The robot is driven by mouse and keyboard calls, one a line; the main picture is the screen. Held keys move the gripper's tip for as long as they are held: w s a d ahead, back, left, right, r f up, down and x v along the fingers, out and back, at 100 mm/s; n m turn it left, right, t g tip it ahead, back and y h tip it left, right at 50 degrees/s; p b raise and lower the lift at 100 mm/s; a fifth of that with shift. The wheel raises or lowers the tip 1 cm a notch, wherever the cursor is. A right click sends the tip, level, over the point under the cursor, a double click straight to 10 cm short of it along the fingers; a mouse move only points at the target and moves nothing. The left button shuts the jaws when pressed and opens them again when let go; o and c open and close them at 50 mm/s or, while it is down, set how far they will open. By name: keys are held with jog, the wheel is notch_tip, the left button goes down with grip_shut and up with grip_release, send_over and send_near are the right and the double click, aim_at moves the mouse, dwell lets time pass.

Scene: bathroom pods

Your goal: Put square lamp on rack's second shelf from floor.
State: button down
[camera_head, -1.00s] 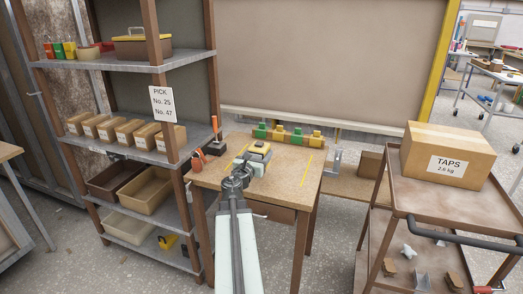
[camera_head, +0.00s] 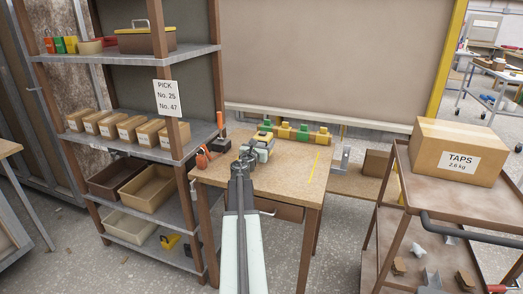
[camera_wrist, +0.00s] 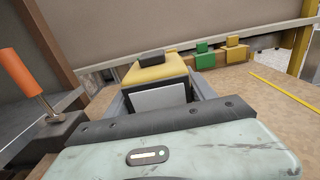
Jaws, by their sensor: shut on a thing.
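The square lamp, a yellow-topped block with a dark knob and a pale front panel, shows in the wrist view (camera_wrist: 158,74) and over the wooden table in the head view (camera_head: 264,140). My gripper (camera_wrist: 160,95) is shut on it, with a grey finger along each side. In the head view, my wrist partly hides the lamp, and I cannot tell whether it touches the table. The rack stands to the left. Its second shelf from the floor (camera_head: 180,212) holds two brown bins (camera_head: 150,188), with bare shelf at their right.
An upright orange-handled tool (camera_wrist: 24,74) stands close to my gripper's left, near the rack post. Green and yellow blocks (camera_head: 285,131) line the table's back. The rack shelf above the bins carries several small boxes (camera_head: 120,128). A brown cart (camera_head: 430,190) stands right.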

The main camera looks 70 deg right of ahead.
notch_tip(320, 180, down, 2)
jog(key=shift+s+b, duration=0.15)
jog(key=shift+b, duration=0.15)
jog(key=shift+w+a+r, duration=0.1)
jog(key=shift+w+r, duration=0.1)
jog(key=shift+f, duration=0.15)
jog(key=shift+c, duration=1.6)
grip_release()
jog(key=shift+s, duration=0.1)
